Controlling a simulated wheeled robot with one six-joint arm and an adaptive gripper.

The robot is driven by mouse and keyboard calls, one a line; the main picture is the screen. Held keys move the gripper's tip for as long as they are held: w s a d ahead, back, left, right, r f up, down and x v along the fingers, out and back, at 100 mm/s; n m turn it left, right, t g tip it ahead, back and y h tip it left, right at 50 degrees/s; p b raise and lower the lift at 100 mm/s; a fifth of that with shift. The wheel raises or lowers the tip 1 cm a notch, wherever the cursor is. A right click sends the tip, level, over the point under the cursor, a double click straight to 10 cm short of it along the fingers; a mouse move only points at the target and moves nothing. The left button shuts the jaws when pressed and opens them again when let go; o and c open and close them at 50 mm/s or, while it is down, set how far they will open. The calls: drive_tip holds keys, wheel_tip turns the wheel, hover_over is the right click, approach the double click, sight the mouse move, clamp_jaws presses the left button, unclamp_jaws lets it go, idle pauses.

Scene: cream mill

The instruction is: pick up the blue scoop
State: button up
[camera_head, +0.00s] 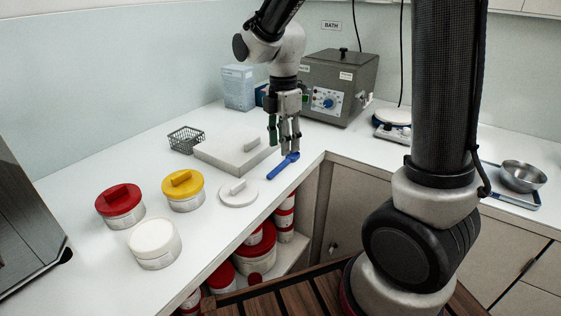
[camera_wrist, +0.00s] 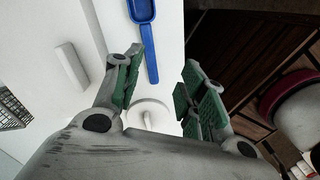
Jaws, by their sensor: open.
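The blue scoop (camera_head: 283,166) lies on the white counter near its front edge, close to the inner corner. Its bowl end is toward the back and its handle points to the front left. My gripper (camera_head: 285,150) points down over the bowl end in the head view; the exact height above it is hard to tell. In the wrist view the scoop (camera_wrist: 149,45) lies beyond the fingertips, nearer the left finger, with its bowl at the top edge. My gripper (camera_wrist: 163,62) is open there, with green pads and nothing between them.
A white slab with a handle (camera_head: 235,148) and a round white lid (camera_head: 238,193) lie close by. Red-lidded (camera_head: 120,205), yellow-lidded (camera_head: 184,190) and white (camera_head: 154,244) tubs stand front left. A wire basket (camera_head: 186,139) and grey bath unit (camera_head: 338,86) stand behind. The counter edge drops to shelves.

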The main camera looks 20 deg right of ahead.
sight(280, 165)
drive_tip(key=shift+w+a+r+n, duration=0.15)
drive_tip(key=shift+w+n, duration=0.25)
drive_tip(key=shift+n, duration=0.4)
drive_tip(key=n, duration=0.2)
drive_tip(key=shift+w+n, duration=0.15)
drive_tip(key=shift+n, duration=0.25)
drive_tip(key=f, duration=0.7)
drive_tip(key=shift+a+f, duration=0.2)
drive_tip(key=shift+f, duration=0.15)
clamp_jaws()
